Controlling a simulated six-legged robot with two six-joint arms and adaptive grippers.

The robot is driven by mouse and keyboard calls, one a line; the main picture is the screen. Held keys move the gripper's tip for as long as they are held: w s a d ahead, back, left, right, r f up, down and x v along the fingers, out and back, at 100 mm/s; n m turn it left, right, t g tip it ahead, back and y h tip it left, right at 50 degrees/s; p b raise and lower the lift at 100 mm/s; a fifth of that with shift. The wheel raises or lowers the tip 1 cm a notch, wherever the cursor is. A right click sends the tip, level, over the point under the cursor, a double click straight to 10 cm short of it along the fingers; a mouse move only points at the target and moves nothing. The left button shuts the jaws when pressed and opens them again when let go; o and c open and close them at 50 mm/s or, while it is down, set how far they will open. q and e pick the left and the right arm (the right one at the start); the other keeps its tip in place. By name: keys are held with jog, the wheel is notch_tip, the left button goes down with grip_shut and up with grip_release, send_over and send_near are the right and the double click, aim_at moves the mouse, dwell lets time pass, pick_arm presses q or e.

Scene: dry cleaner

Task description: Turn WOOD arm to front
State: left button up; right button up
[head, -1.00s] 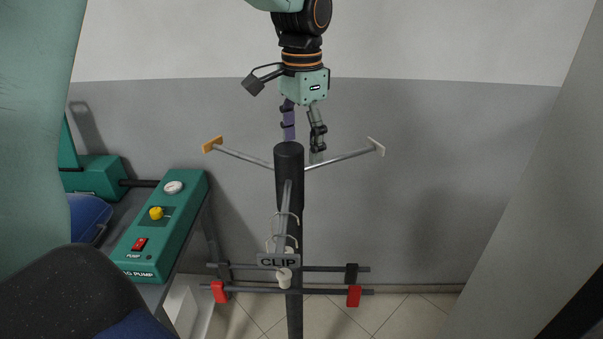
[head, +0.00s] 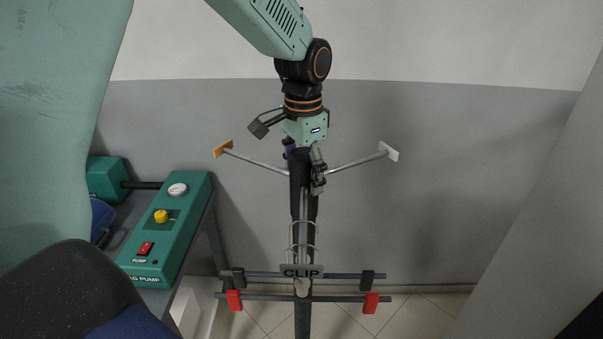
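A rotating stand with a dark upright post (head: 302,235) is in the middle of the head view. One arm has a wood-coloured end plate (head: 223,149) and points to the back left. Another arm has a pale whitish plate (head: 389,151) and points to the back right. The arm with the CLIP sign (head: 302,271) points to the front. My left gripper (head: 303,172) points down at the top of the post, one finger on each side of the hub. The fingers look spread; the left one is mostly hidden, so contact is unclear. My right gripper is out of view.
A green pump unit (head: 166,235) with a gauge, yellow knob and red switch is on a table at the left. Horizontal dark bars (head: 330,298) with red clips cross low by the post. A grey wall is behind; a pale panel is at the right.

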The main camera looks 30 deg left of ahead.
pick_arm(q)
jog(key=shift+f, duration=0.4)
jog(key=shift+w+d+f, duration=0.15)
jog(key=shift+w+d, duration=0.15)
jog(key=shift+w, duration=0.05)
jog(key=shift+s+a, duration=0.25)
jog(key=shift+s, duration=0.1)
jog(key=c, duration=0.4)
jog(key=shift+c, duration=0.6)
jog(key=shift+w+d, duration=0.15)
jog(key=shift+w, duration=0.05)
jog(key=c, duration=0.5)
grip_shut()
jog(key=shift+s, duration=0.1)
